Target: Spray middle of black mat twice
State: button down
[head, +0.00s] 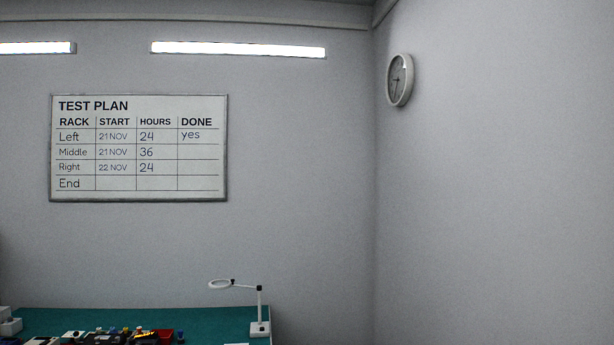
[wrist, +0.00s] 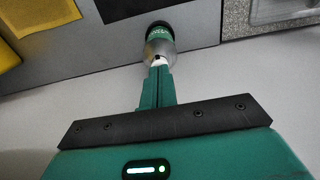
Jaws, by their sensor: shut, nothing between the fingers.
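My gripper (wrist: 157,72) is in the wrist view, its two green fingers together and shut. A bottle or can (wrist: 160,44) with a grey body, a green band and a dark top lies in line just beyond the fingertips. I cannot tell whether the fingertips touch it, and I see no spray nozzle clearly. A flat black piece (wrist: 130,8), which may be the black mat, shows at the top edge of the wrist view, cut off by the frame. The head view shows neither my gripper nor a clear black mat.
In the wrist view, a yellow cloth-like thing (wrist: 38,14) lies at top left and a speckled grey surface (wrist: 238,18) at top right. In the head view, a green-topped bench (head: 200,318) holds a ring lamp (head: 260,328) and small parts; a whiteboard (head: 200,185) hangs above.

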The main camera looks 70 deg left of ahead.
jog(key=shift+f, duration=0.35)
jog(key=shift+r, duration=0.55)
dwell(0.7)
jog(key=shift+r, duration=2.5)
